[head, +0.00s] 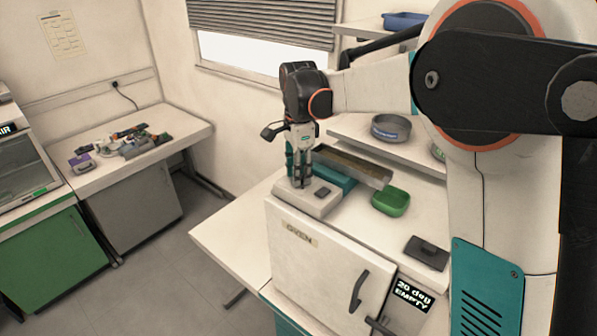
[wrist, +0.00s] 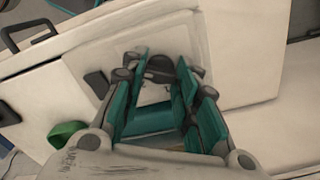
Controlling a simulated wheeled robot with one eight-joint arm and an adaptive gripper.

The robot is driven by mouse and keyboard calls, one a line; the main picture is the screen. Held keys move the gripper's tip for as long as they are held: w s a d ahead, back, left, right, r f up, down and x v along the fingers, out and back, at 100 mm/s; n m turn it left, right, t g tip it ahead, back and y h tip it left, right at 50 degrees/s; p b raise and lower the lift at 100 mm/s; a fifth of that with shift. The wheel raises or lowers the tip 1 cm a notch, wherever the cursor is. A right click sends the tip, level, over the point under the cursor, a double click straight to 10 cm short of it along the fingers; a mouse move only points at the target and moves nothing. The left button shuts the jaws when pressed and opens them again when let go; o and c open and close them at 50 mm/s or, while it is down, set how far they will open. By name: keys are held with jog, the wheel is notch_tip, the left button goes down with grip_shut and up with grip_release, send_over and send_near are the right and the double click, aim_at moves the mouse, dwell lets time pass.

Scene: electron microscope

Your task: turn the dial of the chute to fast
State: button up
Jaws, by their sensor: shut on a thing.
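The chute has a pale control box (head: 318,207) with a dark rectangular button (head: 322,191), a teal block (head: 337,182) and a metal trough (head: 360,168). It stands on top of the white oven. My gripper (head: 301,183) points down over the left part of the control box. In the wrist view my gripper (wrist: 162,76) has its teal fingers on either side of the dark round dial (wrist: 160,66), shut on it. The dial's pointer and any speed marks cannot be made out. In the head view the fingers hide the dial.
A green bowl (head: 391,202) sits right of the control box. A dark flat object (head: 427,252) lies further right on the oven (head: 310,262). A shelf with a grey round dish (head: 391,128) is behind. A side table (head: 180,130) with small items stands left.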

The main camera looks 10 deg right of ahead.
dwell(0.4)
jog(key=o, duration=1.1)
jog(key=shift+c, duration=0.2)
notch_tip(320, 180, up, 12)
